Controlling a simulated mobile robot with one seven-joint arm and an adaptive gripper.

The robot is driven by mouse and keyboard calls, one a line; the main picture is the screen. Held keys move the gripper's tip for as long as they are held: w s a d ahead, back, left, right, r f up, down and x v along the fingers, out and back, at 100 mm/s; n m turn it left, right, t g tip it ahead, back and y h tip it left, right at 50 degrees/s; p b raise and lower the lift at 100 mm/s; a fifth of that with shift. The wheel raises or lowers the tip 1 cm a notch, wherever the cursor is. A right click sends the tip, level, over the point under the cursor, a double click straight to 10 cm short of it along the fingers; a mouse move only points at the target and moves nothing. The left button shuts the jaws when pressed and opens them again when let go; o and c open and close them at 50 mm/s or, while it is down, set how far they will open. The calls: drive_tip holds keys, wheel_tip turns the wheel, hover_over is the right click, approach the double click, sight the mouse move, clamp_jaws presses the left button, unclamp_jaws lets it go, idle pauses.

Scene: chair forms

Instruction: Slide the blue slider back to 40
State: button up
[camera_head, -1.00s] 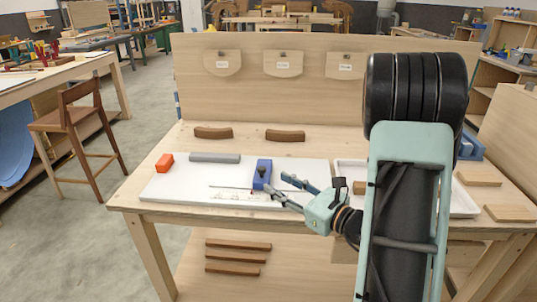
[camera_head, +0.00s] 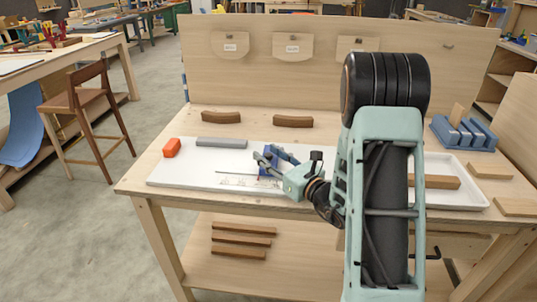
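The blue slider (camera_head: 267,172) stands on the white board (camera_head: 200,177), at the right end of a thin dark line and near faint scale marks. The numbers on the scale are too small to read. My gripper (camera_head: 264,156) reaches in from the right, with its fingertips over the upper part of the slider. The fingers hide much of the slider and its knob. I cannot tell whether they touch it or are closed on it.
An orange block (camera_head: 172,147) and a grey bar (camera_head: 221,143) lie at the board's back left. Two curved brown wood pieces (camera_head: 221,118) lie behind. A white tray (camera_head: 470,197) with a wood piece and a blue rack (camera_head: 464,134) are at the right.

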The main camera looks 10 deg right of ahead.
drive_tip(key=shift+w, duration=0.15)
drive_tip(key=shift+c, duration=0.4)
clamp_jaws()
drive_tip(key=s+d, duration=0.1)
drive_tip(key=d, duration=0.2)
drive_tip(key=s+d+b, duration=0.1)
drive_tip(key=d, duration=0.3)
drive_tip(key=s+d+b, duration=0.1)
drive_tip(key=d, duration=0.2)
drive_tip(key=shift+s+d, duration=0.15)
drive_tip(key=shift+s, duration=0.05)
unclamp_jaws()
drive_tip(key=shift+d, duration=0.15)
drive_tip(key=shift+o, duration=0.4)
